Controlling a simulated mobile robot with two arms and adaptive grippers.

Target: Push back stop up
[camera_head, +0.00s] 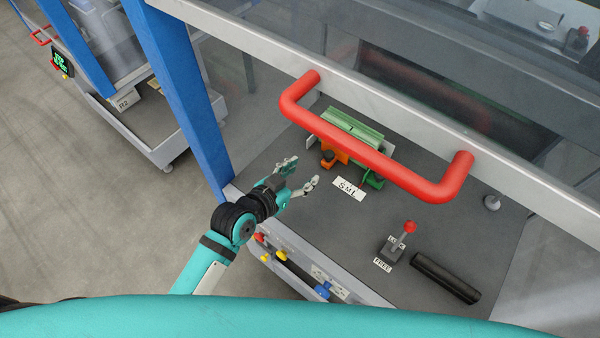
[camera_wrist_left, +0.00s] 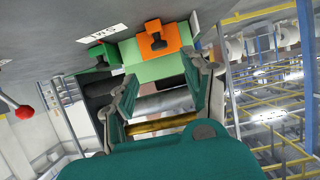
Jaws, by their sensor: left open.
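A green stop assembly (camera_head: 350,130) stands on the grey panel behind the red handle, which hides part of it. An orange piece with a dark knob (camera_head: 328,158) is on its left side, near a white SM1 label (camera_head: 349,188). In the left wrist view the orange piece (camera_wrist_left: 175,37) and green block (camera_wrist_left: 150,68) lie beyond my fingers. Which part is the back stop is not marked. My left gripper (camera_head: 300,173) is open and empty, left of and nearer than the orange piece; I see no clear contact. My right gripper is not in view.
A thick red handle (camera_head: 375,155) on a metal bar crosses above the panel. A red-knobbed lever (camera_head: 408,232) with a FREE label and a black cylinder (camera_head: 445,277) are at right. A blue post (camera_head: 185,90) is at left. Coloured buttons (camera_head: 281,255) line the front edge.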

